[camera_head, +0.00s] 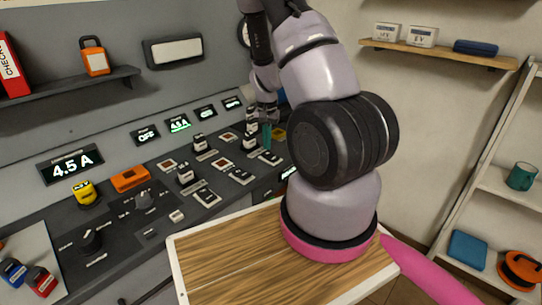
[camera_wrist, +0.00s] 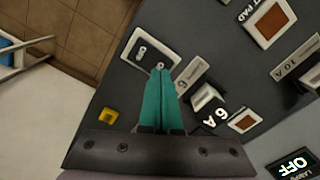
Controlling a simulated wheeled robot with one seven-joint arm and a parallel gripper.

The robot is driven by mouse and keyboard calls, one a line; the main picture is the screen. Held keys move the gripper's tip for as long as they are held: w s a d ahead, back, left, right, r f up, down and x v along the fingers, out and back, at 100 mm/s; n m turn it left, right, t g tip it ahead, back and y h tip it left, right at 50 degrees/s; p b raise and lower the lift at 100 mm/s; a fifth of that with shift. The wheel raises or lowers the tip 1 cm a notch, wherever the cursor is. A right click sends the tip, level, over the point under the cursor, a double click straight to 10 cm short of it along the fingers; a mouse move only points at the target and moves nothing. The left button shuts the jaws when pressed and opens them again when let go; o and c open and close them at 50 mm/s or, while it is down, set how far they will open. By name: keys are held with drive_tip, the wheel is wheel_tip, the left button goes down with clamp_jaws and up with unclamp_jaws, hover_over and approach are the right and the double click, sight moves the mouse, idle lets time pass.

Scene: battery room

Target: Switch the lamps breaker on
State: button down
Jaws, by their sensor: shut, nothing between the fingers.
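In the wrist view, a display (camera_wrist: 296,166) reads OFF, with small print that looks like LAMPS. In the head view my gripper (camera_head: 267,138) is above the far part of the sloping panel, and the lever there is partly hidden.
Other breakers (camera_head: 185,174) stand along the panel, with displays (camera_head: 178,123) behind. A large display (camera_head: 70,164) reads 4.5 A. An orange block (camera_head: 130,179) and a yellow knob (camera_head: 85,192) sit at left. A wooden-topped surface (camera_head: 215,262) lies in front.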

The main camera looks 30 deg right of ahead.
sight(267, 152)
drive_tip(key=shift+f, duration=0.95)
idle(0.3)
drive_tip(key=shift+r, duration=3.55)
